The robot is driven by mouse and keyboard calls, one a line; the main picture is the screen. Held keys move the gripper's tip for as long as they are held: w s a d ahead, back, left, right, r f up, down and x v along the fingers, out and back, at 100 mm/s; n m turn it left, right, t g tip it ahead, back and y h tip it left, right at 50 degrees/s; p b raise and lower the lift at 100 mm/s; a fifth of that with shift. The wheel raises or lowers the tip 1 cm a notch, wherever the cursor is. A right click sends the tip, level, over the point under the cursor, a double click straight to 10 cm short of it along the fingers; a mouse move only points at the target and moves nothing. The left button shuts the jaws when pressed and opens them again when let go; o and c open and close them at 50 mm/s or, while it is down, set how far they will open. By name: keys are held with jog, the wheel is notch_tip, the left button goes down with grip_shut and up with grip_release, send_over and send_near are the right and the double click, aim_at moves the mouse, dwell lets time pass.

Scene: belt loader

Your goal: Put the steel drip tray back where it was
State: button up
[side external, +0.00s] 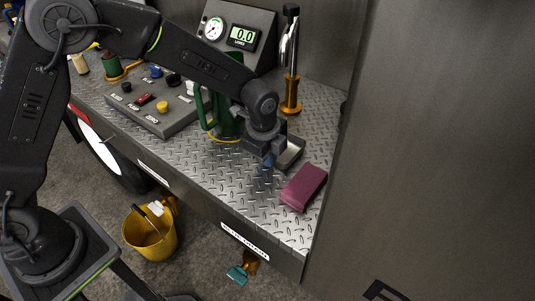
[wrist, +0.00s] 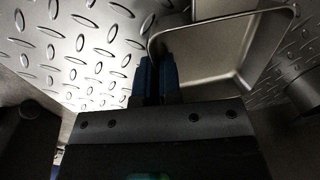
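The steel drip tray (side external: 291,153) is a shallow grey pan with rounded corners at the right part of the tread-plate deck. It fills the upper right of the wrist view (wrist: 212,65). My gripper (side external: 268,161) points down at the tray's left side. In the wrist view its blue fingertips (wrist: 157,76) are close together with the tray's near-left rim between them, so it looks shut on the rim. The arm hides part of the tray in the side view. Whether the tray touches the deck is hard to tell.
A maroon block (side external: 304,187) lies just in front of the tray. A green-handled can (side external: 222,115) stands behind my wrist. An amber-based steel tap (side external: 291,85) stands at the back. A control box (side external: 155,104) is at left. A tall grey wall (side external: 430,130) bounds the right.

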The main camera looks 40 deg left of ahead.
jog(key=o, duration=0.4)
jog(key=shift+c, duration=0.2)
jog(key=shift+r, duration=0.15)
notch_tip(320, 180, up, 12)
jog(key=s, duration=0.1)
jog(key=shift+s, duration=0.3)
jog(key=s+a+r+n+t, duration=0.1)
jog(key=s+a+r+n, duration=0.35)
jog(key=s+n, duration=0.2)
jog(key=s+a+r+n+t, duration=0.2)
jog(key=s+a+r+n, duration=0.3)
jog(key=s, duration=0.3)
jog(key=s+a+f+n+t, duration=0.1)
jog(key=s+a+f+n, duration=0.1)
jog(key=s+a+n, duration=0.2)
jog(key=s+n, duration=0.2)
jog(key=s, duration=0.2)
jog(key=shift+f, duration=0.2)
jog(key=shift+n, duration=0.25)
